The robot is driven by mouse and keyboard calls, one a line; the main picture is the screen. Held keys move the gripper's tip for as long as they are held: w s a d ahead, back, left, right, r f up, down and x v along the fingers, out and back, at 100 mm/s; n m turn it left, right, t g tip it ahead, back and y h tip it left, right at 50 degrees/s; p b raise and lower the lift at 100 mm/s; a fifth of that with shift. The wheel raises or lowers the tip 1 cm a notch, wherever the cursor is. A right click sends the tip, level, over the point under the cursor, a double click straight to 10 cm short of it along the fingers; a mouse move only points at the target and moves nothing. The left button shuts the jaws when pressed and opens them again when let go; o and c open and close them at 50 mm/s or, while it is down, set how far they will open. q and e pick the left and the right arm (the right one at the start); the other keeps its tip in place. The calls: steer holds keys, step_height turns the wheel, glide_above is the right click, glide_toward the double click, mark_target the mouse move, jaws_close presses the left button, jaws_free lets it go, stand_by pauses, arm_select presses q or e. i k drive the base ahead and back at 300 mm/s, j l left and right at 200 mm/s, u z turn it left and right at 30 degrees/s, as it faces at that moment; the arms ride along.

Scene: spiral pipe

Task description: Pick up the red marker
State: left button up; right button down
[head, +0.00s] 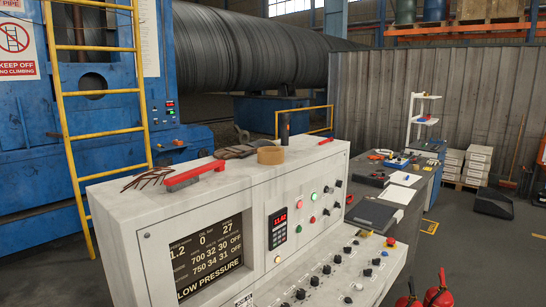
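A small thin red object that looks like the red marker (326,141) lies on the top of the white control console (240,195), near its far right end. It lies flat, with nothing touching it. Neither of my grippers shows in the head view.
Also on the console top are a red-handled brush (195,179), dark strands (147,178), gloves (233,152), a tan tape roll (270,155) and an upright black cylinder (284,129). Red fire extinguishers (439,294) stand at lower right. A cluttered desk (423,196) stands behind the console.

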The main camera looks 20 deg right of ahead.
mark_target(330, 139)
steer(key=i+z, duration=0.15)
steer(key=z, duration=0.2)
steer(key=i+z, duration=0.15)
steer(key=z, duration=0.2)
steer(key=i+z, duration=0.15)
steer(key=z, duration=0.2)
